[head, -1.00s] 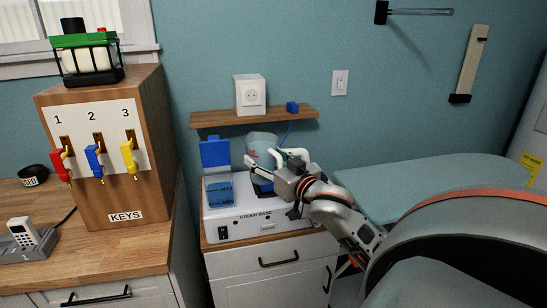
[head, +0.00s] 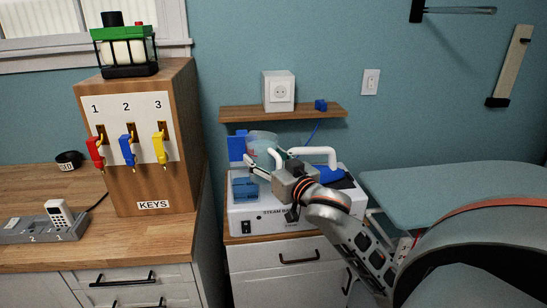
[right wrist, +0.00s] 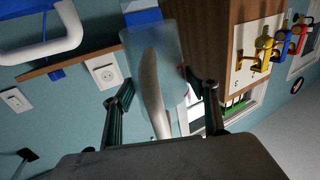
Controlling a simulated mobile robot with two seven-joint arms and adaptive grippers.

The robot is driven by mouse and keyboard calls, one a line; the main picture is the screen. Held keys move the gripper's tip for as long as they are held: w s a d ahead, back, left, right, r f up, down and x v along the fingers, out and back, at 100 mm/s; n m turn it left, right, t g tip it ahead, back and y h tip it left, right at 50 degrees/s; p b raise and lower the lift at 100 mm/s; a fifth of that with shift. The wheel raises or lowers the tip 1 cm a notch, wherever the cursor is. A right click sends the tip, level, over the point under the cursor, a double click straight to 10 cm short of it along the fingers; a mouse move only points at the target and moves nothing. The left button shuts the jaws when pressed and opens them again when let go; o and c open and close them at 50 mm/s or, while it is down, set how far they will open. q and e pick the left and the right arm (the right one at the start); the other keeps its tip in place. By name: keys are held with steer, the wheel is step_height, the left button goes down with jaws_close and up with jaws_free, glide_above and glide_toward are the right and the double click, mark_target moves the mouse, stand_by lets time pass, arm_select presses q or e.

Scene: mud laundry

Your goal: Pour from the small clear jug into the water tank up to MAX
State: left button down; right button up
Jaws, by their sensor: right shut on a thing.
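The small clear jug (head: 263,142) is held in the air above the steam base, just behind and right of the water tank (head: 244,188). It also fills the upper middle of the right wrist view (right wrist: 150,45). My right gripper (head: 266,164) is shut on the jug's pale handle (right wrist: 153,92), which lies between its fingers. The tank is a blue box with dark level marks, set in the left of the white steam base (head: 300,215). Its blue flap (head: 237,147) stands up behind it. The water level and the jug's exact tilt are hard to read. My left gripper is out of view.
An iron with a white handle (head: 318,152) rests on the right of the steam base, close to my right gripper. A wooden shelf (head: 230,115) with a white socket box (head: 278,92) is above. The wooden key cabinet (head: 185,190) stands left.

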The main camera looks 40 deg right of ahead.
steer(key=shift+f, duration=2.65)
steer(key=shift+w+d+f+g, duration=0.2)
steer(key=shift+w+f, duration=0.25)
steer(key=shift+w, duration=0.35)
steer(key=shift+w+d+f+g, duration=0.1)
steer(key=shift+w+f+g, duration=0.1)
steer(key=shift+w+f, duration=0.4)
steer(key=shift+w+d+f, duration=0.1)
steer(key=shift+w+f, duration=0.05)
steer(key=shift+w, duration=0.55)
steer(key=c, duration=0.5)
steer(key=shift+o, duration=0.2)
steer(key=shift+w+f+g, duration=0.4)
steer(key=shift+w+f, duration=0.05)
